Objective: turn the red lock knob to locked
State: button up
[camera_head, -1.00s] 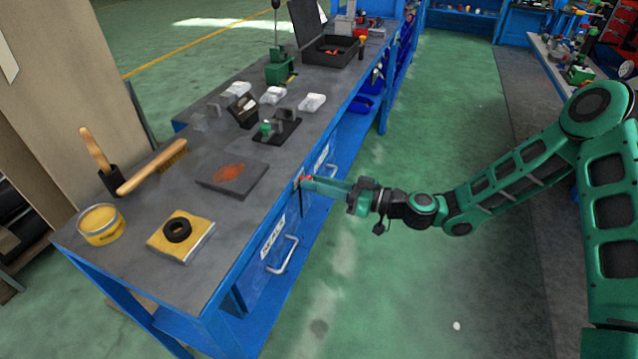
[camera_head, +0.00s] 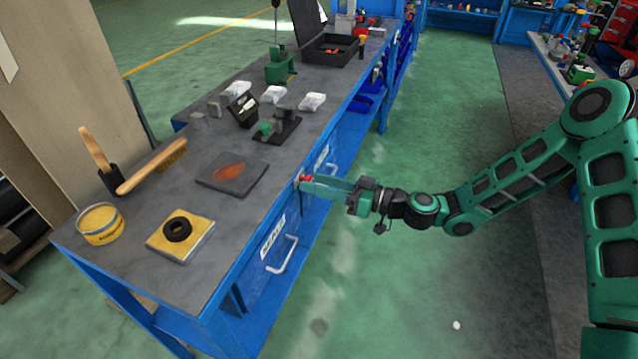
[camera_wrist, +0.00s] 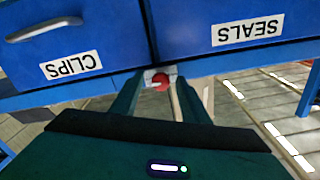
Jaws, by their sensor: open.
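The red lock knob (camera_wrist: 160,81) shows in the wrist view on a small light plate at the lower edge of the blue drawer fronts, between the CLIPS and SEALS drawers. In the head view the red knob (camera_head: 305,178) shows at the bench's front edge, at the tips of my gripper (camera_head: 312,184). In the wrist view my gripper (camera_wrist: 160,88) is open, with one finger on each side of the knob. I cannot tell whether the fingers touch it. The knob's setting is too small to read.
The CLIPS drawer (camera_wrist: 55,40) and SEALS drawer (camera_wrist: 240,38) are shut. The grey bench top (camera_head: 215,215) carries a brush (camera_head: 150,168), a yellow tin (camera_head: 100,224) and a black ring on a yellow block (camera_head: 180,243).

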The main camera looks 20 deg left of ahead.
jog(key=d, duration=1)
jog(key=shift+s+d, duration=0.3)
jog(key=shift+s, duration=0.05)
jog(key=shift+f, duration=0.1)
jog(key=s+d+f+m+g+h, duration=0.1)
jog(key=s+d+m+h, duration=0.2)
jog(key=d+h, duration=0.75)
jog(key=s+d+f+m+g+h, duration=0.1)
jog(key=s+d+m+h, duration=0.15)
jog(key=d, duration=1.55)
jog(key=s+d+r+m+h, duration=0.2)
jog(key=s+d+r+m, duration=0.15)
jog(key=d, duration=0.35)
jog(key=s+d+r+m+h, duration=0.2)
jog(key=s+d+r+m, duration=0.15)
jog(key=s+d, duration=0.2)
jog(key=s+d+r+m, duration=0.3)
jog(key=s, duration=0.3)
jog(key=s+d+r+m, duration=0.3)
jog(key=s+d+m, duration=0.1)
jog(key=s, duration=0.2)
jog(key=shift+s+d+r+h, duration=0.2)
jog(key=shift+r+h, duration=0.1)
jog(key=shift+h, duration=0.1)
